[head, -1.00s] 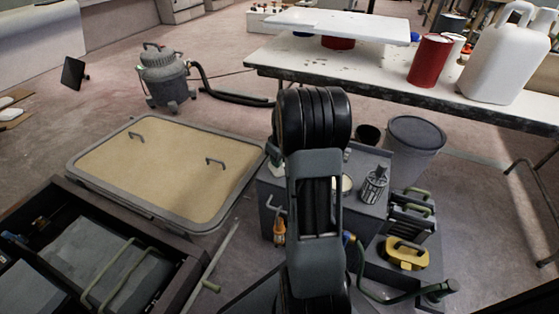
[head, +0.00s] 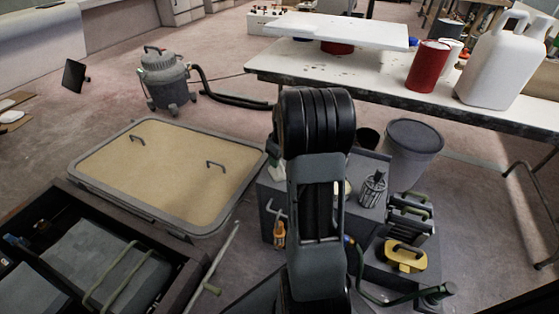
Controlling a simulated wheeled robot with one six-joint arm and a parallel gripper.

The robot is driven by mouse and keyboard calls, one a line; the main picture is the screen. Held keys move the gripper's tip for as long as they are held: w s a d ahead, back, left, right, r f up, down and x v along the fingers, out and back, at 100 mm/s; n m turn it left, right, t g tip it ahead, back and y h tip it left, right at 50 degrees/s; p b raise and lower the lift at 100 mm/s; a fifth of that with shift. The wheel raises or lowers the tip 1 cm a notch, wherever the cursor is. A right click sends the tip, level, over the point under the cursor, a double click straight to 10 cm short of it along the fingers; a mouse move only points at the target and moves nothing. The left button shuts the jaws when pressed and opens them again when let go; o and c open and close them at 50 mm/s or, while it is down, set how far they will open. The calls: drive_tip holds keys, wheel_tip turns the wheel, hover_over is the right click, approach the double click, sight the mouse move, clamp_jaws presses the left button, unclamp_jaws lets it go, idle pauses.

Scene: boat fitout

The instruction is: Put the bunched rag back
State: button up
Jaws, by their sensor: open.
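I cannot make out a bunched rag with certainty in the head view. A small pale shape (head: 276,171) shows at the left edge of the grey caddy (head: 270,196), partly beside my arm, and it is too small to identify. My own arm stands upright in the middle of the picture and hides part of the caddy and the floor behind it. My gripper does not show in this view.
A worktable (head: 400,70) carries a red can (head: 428,66) and a white jug (head: 492,62). A tan hatch panel (head: 165,170) lies on the floor at left, behind an open dark bin (head: 175,285). A vacuum (head: 166,80) and a grey bucket (head: 412,150) stand farther back.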

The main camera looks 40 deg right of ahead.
wheel_tip(320, 180, up, 8)
drive_tip(key=s+p, duration=0.1)
drive_tip(key=p, duration=0.2)
drive_tip(key=s+a+r, duration=0.1)
drive_tip(key=s+a, duration=0.3)
drive_tip(key=a, duration=0.3)
drive_tip(key=s+a+r+m+t, duration=0.1)
drive_tip(key=s+a+r, duration=0.1)
drive_tip(key=s+a, duration=0.3)
drive_tip(key=s+a+r, duration=0.1)
drive_tip(key=s+a, duration=0.3)
drive_tip(key=a, duration=0.6)
drive_tip(key=shift+s+a+r+m, duration=0.15)
drive_tip(key=shift+s+r+m, duration=0.1)
drive_tip(key=shift+s+m, duration=0.05)
